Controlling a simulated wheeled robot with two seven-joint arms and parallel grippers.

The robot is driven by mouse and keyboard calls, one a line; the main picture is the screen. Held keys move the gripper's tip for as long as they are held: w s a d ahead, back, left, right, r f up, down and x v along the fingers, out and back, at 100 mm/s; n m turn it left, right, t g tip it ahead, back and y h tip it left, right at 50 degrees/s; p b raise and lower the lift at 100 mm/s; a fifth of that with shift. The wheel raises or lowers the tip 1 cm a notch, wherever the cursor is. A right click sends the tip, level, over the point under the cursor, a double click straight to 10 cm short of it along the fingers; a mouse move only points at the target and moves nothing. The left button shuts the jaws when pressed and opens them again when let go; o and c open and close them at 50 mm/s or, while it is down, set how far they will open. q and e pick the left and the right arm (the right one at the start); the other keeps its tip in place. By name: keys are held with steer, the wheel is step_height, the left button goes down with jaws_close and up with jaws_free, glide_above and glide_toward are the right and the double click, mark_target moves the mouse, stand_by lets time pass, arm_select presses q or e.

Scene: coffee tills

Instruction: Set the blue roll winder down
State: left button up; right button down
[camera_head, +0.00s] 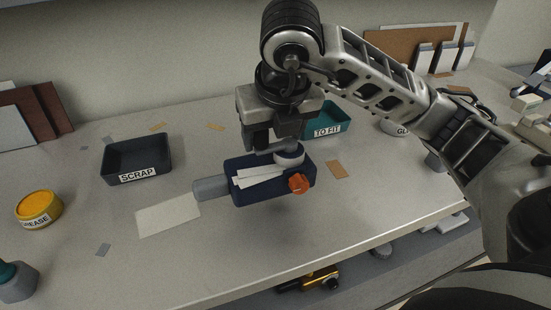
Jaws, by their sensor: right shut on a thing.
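The blue roll winder (275,187) is a dark blue body with a grey cylinder at its left end, an orange knob at its right and white strips across its face. My right gripper (277,145) comes down from above and is shut on the winder at its upper edge, near a pale round part. The winder is over the middle of the counter (230,260); I cannot tell whether its underside touches the surface. My left gripper is not in view.
A pale flat rectangle (168,215) lies left of the winder. A dark SCRAP tray (137,157) stands behind it, and a teal TO FIT tray (331,122) behind the gripper. A yellow grease tin (39,208) is at left.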

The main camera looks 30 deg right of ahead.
steer(key=shift+w+d+f, duration=0.25)
steer(key=shift+w+f, duration=0.05)
steer(key=shift+f, duration=0.15)
steer(key=shift+w+d+f, duration=0.2)
steer(key=shift+w+f, duration=0.05)
steer(key=shift+f, duration=0.15)
steer(key=shift+w+d+f, duration=0.1)
steer(key=shift+d+f, duration=0.05)
steer(key=shift+f, duration=0.15)
step_height(320, 180, down, 2)
steer(key=shift+w+d+f, duration=0.1)
steer(key=shift+f, duration=0.4)
steer(key=shift+f+b, duration=0.1)
steer(key=shift+b, duration=0.25)
steer(key=c, duration=0.7)
jaws_free()
steer(key=shift+f, duration=0.15)
steer(key=o, duration=0.4)
steer(key=shift+o, duration=0.2)
